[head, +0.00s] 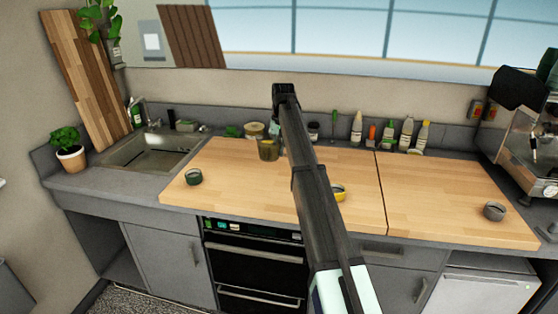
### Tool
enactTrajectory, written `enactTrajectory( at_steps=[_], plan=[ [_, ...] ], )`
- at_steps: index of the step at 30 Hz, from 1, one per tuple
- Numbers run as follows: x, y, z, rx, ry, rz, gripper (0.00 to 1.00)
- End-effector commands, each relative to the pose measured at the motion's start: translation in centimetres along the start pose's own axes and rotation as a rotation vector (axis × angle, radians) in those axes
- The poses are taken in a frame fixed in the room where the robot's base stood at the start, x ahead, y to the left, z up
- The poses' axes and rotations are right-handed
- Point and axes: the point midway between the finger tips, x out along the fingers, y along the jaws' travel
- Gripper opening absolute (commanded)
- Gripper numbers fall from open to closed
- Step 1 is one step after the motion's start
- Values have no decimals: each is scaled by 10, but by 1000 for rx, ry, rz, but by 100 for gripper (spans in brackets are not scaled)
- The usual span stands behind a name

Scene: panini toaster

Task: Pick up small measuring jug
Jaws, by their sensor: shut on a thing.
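A small, dark olive, see-through vessel (267,152), which looks like the small measuring jug, is at the back of the wooden worktop, left of my arm. My gripper (273,134) comes down over its top and is shut on it. The fingers are small and partly hidden, so their exact hold on the rim or wall is unclear. I cannot tell whether the jug touches the worktop or is just above it.
Several bottles (406,133) line the back. The sink (150,152) is left and a coffee machine (533,150) right.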

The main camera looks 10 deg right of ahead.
Motion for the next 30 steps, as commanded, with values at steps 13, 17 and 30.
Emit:
enactTrajectory(
  at_steps=[13, 17, 30],
  plan=[
    [-36, -2, -1, 0, 0, 0, 0],
    [-41, -2, 0, 0, 0, 0, 0],
    [-50, -3, 0, 0, 0, 0, 0]
  ],
)
